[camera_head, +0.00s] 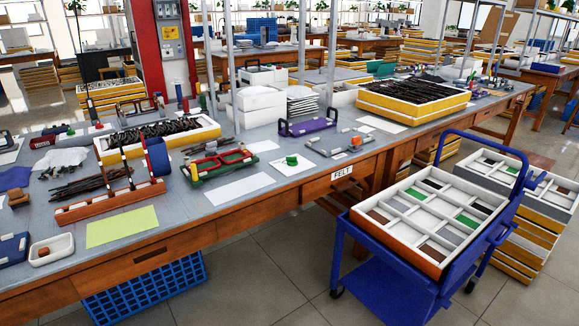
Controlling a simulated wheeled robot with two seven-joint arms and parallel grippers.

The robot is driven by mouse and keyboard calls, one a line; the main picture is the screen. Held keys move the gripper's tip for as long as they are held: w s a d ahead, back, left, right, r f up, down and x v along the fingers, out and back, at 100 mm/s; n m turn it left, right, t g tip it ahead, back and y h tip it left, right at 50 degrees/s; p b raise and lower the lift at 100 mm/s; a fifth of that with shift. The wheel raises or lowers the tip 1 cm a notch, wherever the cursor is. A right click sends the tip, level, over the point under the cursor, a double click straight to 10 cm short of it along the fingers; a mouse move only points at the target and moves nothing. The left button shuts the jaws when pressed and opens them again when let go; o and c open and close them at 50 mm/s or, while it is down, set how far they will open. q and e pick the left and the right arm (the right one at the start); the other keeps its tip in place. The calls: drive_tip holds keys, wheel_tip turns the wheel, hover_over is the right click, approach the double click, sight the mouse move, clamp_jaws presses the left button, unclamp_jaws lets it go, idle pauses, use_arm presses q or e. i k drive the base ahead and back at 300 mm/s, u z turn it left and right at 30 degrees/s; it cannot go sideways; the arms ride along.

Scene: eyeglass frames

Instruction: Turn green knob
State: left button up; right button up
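A small green knob-like piece (292,160) sits on a white sheet (300,169) near the middle of the workbench's front edge. I cannot tell which of these green parts is the knob meant. Neither of my grippers shows in the head view.
The grey workbench (262,140) also carries a wooden rack (112,200), a yellow-green sheet (122,227), a purple tray (308,126) and a grey plate with small parts (338,143). A blue cart (400,285) with a compartment tray stands at the right.

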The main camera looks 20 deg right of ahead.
sight(291, 160)
drive_tip(key=z, duration=1.9)
drive_tip(key=i, duration=1.65)
drive_tip(key=u, duration=3.35)
